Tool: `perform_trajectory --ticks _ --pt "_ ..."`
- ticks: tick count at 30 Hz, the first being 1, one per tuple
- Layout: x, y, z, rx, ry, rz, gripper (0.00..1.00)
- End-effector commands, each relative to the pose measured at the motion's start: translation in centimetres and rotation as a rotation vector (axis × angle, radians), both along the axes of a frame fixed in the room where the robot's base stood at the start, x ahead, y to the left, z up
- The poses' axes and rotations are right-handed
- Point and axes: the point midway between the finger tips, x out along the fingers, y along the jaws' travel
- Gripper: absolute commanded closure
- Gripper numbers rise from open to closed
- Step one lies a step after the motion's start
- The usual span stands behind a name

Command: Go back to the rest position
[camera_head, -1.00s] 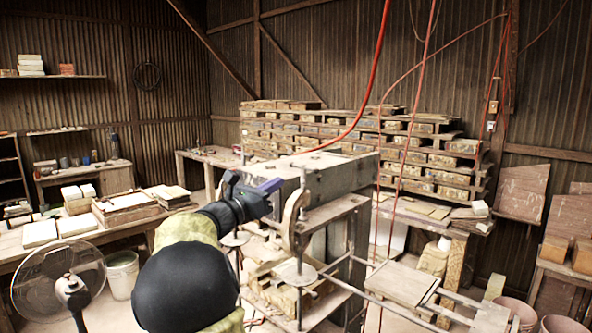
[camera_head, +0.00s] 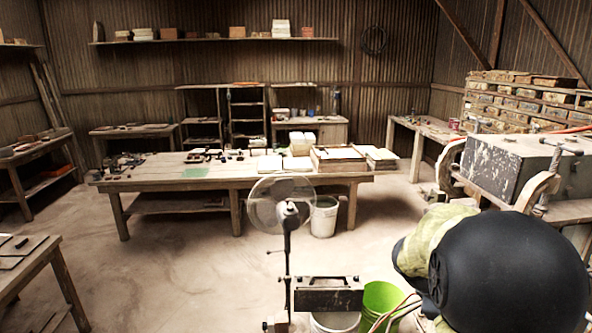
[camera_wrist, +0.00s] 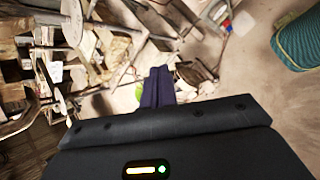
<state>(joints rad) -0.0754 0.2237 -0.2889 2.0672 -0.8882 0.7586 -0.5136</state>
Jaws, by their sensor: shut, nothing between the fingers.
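My gripper (camera_wrist: 157,86) shows in the wrist view with its two dark purple fingers together and nothing between them. It points down over the cluttered floor beside the press, and it appears clear of the things around it. In the head view my black and yellowish arm fills the lower right, and the gripper itself is hidden. The tile press (camera_head: 505,165), a heavy grey block on a worn frame, stands at the right edge, behind my arm and partly covered by it.
A fan (camera_head: 284,205) stands in front of a long wooden workbench (camera_head: 150,181). A white bucket (camera_head: 324,218) is by the bench, and a green bucket (camera_head: 381,300) is near my arm. A teal woven thing (camera_wrist: 300,42) lies at the wrist view's upper right. Floor at left centre is clear.

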Motion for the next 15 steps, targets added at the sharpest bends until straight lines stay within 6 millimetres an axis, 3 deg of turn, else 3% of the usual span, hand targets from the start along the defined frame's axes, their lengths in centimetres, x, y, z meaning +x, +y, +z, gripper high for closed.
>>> perform_trajectory --ticks 1,6,12,15 --pt "-1.2 2.0 -2.1 0.092 -0.04 -0.048 1.0" --pt "-4.6 8.8 -6.8 0.385 -0.174 -0.259 1.0" --pt "-8.8 15.8 -10.5 0.66 -0.303 -0.573 1.0" --pt "-10.5 18.0 -11.6 0.748 -0.35 -0.715 1.0"
